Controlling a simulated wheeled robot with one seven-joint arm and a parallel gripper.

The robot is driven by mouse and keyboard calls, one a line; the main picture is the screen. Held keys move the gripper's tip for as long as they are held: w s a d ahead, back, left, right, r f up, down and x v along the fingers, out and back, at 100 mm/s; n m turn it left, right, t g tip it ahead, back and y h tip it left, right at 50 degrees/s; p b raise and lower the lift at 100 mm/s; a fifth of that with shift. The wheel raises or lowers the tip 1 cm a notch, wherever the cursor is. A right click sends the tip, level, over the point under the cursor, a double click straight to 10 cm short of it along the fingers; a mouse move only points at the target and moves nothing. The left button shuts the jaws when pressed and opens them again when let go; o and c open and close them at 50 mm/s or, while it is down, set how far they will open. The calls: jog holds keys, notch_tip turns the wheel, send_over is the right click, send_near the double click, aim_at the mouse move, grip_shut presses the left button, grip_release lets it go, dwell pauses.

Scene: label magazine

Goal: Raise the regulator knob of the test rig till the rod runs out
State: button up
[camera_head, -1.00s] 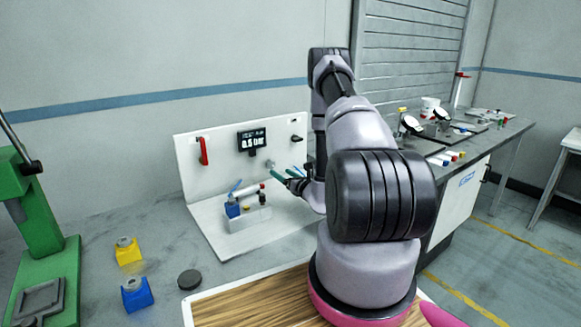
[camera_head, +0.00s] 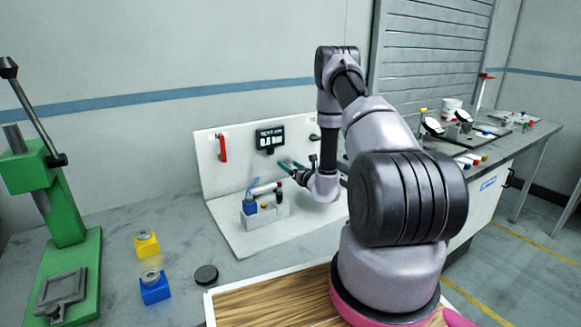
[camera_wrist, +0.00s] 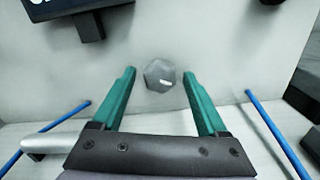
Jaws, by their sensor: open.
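The test rig is a white upright panel (camera_head: 236,178) on a white base. A grey hexagonal knob (camera_wrist: 159,75), which looks like the regulator knob, is on the panel in the wrist view. My gripper (camera_wrist: 160,74) is open, its teal fingers on either side of the knob with gaps showing. It also shows in the head view (camera_head: 283,164), in front of the panel below the display (camera_head: 270,140); the knob cannot be made out there. The display's figures are blurred. A pale cylinder (camera_head: 264,188) lies on the rig's block; I cannot tell how far any rod extends.
A red lever (camera_head: 223,148) is on the panel's left. Blue hoses (camera_wrist: 274,133) run beside my fingers. A green press (camera_head: 62,215), yellow block (camera_head: 146,244), blue block (camera_head: 154,288) and dark disc (camera_head: 206,275) stand to the left on the grey bench.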

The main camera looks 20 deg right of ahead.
jog(key=shift+c, duration=0.3)
grip_shut()
jog(key=shift+m, duration=1.7)
jog(key=shift+o, duration=0.3)
grip_release()
jog(key=s, duration=0.3)
jog(key=s+d, duration=0.1)
jog(key=s, duration=0.3)
jog(key=shift+s+d, duration=0.2)
